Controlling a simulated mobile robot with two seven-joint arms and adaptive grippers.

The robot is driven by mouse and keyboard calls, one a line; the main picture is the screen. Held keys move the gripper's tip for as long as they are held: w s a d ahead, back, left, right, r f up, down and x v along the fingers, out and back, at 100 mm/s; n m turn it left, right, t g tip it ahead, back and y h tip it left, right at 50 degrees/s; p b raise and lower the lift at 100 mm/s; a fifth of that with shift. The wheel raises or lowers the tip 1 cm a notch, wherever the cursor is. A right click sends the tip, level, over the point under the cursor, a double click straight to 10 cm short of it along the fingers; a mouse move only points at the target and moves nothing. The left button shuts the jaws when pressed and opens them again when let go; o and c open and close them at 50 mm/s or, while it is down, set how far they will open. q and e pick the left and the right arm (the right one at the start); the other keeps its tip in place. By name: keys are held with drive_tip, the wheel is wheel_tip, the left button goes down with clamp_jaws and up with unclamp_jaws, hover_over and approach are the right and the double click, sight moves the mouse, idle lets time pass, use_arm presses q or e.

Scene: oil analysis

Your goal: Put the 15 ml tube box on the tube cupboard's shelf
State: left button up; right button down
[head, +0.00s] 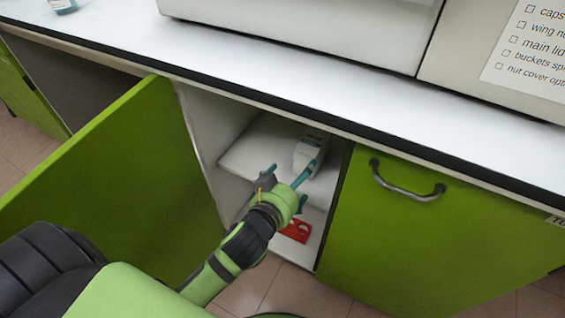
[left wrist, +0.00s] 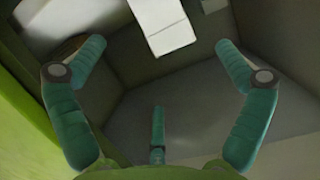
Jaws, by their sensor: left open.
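The white tube box (head: 309,150) stands on the white shelf (head: 262,143) inside the open green cupboard, towards its right side. My left gripper (head: 288,176) is open in front of the box at the cupboard's opening, with teal fingers pointing inward. In the left wrist view the box (left wrist: 162,24) lies ahead, beyond the spread fingers (left wrist: 160,85), and nothing shows between them. In the head view a fingertip overlaps the lower part of the box, and I cannot tell whether it touches. My right gripper is in neither view.
The open green door (head: 110,185) stands to the left of my arm. A closed green door with a metal handle (head: 405,185) is on the right. A red item (head: 297,230) lies on the lower level. The white worktop (head: 300,75) overhangs the opening.

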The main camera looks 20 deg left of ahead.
use_arm(q)
drive_tip(key=s+a+f+m+g, duration=0.1)
drive_tip(key=s+a+f+g, duration=0.2)
drive_tip(key=s+f+g, duration=0.8)
drive_tip(key=s+f, duration=0.7)
drive_tip(key=f, duration=0.2)
drive_tip(key=shift+s+m+g, duration=0.25)
drive_tip(key=shift+m+g, duration=0.05)
